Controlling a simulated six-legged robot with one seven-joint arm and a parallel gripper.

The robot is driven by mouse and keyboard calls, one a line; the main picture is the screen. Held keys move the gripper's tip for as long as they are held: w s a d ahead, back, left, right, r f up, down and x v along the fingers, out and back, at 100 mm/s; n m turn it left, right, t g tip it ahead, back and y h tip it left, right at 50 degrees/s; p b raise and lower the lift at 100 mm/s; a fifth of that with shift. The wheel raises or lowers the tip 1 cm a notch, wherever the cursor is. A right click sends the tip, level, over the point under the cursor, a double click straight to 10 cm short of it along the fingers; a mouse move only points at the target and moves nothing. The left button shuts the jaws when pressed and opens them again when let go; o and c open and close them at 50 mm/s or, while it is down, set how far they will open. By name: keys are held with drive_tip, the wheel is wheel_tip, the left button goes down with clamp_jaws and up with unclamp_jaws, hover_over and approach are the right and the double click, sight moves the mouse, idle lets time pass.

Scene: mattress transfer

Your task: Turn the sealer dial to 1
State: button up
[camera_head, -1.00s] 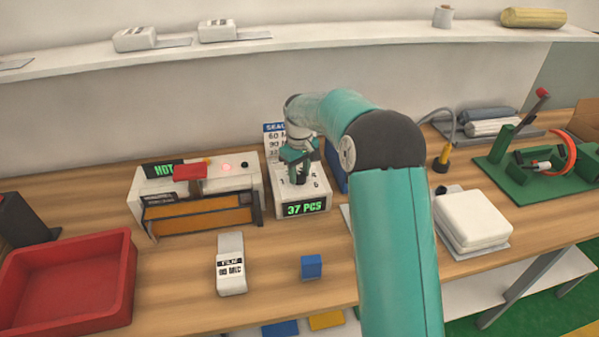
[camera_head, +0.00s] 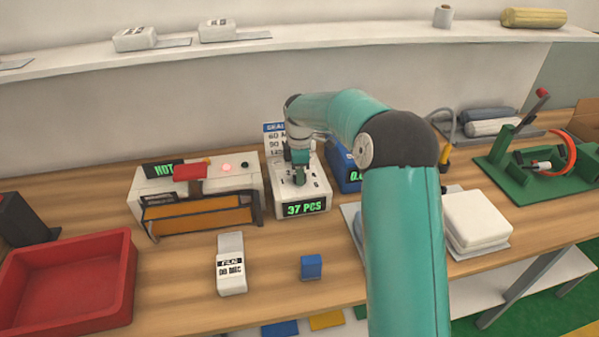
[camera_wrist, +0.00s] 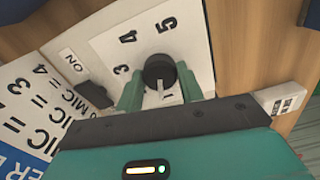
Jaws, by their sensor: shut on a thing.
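The dial (camera_wrist: 159,70) is a round black knob with a pale pointer, set on a white panel (camera_wrist: 110,45) with printed numbers; 3, 4 and 5 are legible around it in the wrist view. The pointer faces toward my gripper, and the number nearest its tip is hard to read. My gripper (camera_wrist: 160,88) is shut on the dial, one green finger on each side. In the head view my gripper (camera_head: 300,172) points down onto the white dial box (camera_head: 314,196), whose green display reads 37 PCS, and hides the dial.
A sealer with a HOT display (camera_head: 163,170) and red handle stands left of the box. A sign (camera_head: 274,140) with MIC settings stands behind it. A blue device (camera_head: 345,172) is close on the right. A film pack (camera_head: 231,264) and blue cube (camera_head: 311,267) lie in front.

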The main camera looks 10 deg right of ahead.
drive_tip(key=shift+r+n, duration=0.1)
drive_tip(key=shift+n, duration=0.8)
drive_tip(key=o, duration=1)
wheel_tip(320, 180, up, 14)
drive_tip(key=shift+f, duration=0.15)
